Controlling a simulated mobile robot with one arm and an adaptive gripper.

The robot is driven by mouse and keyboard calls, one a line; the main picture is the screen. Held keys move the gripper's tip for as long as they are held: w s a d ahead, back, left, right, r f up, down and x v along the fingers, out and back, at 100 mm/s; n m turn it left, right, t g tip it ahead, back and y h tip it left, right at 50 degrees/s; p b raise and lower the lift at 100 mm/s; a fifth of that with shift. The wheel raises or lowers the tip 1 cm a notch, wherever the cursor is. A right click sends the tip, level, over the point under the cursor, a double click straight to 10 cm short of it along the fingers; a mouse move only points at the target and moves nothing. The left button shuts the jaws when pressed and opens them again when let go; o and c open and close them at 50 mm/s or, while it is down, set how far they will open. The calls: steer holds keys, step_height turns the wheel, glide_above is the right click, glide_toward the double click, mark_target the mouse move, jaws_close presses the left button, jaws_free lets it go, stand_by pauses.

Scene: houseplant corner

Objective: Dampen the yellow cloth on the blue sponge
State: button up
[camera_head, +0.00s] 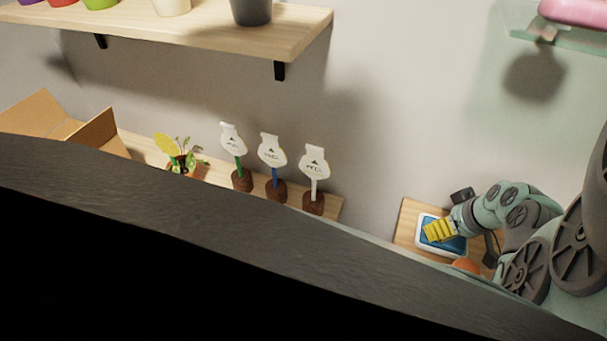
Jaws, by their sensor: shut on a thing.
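The yellow cloth (440,231) is at the end of my gripper (455,225), at the right of the head view. My gripper is shut on the cloth. The cloth is over the blue sponge (456,245), which sits in a white tray (420,240) on a wooden board. The cloth covers part of the sponge; I cannot tell whether they touch. The fingertips are small and partly hidden by the cloth.
A wooden board (407,222) bears the tray and an orange object (467,266). Left of it stand several white tags and a small potted plant (182,160). An open cardboard box (60,120) is at far left. A shelf (200,35) with pots hangs above. A dark edge hides the foreground.

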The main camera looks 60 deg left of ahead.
steer(key=shift+r+p, duration=1.5)
steer(key=shift+r, duration=2)
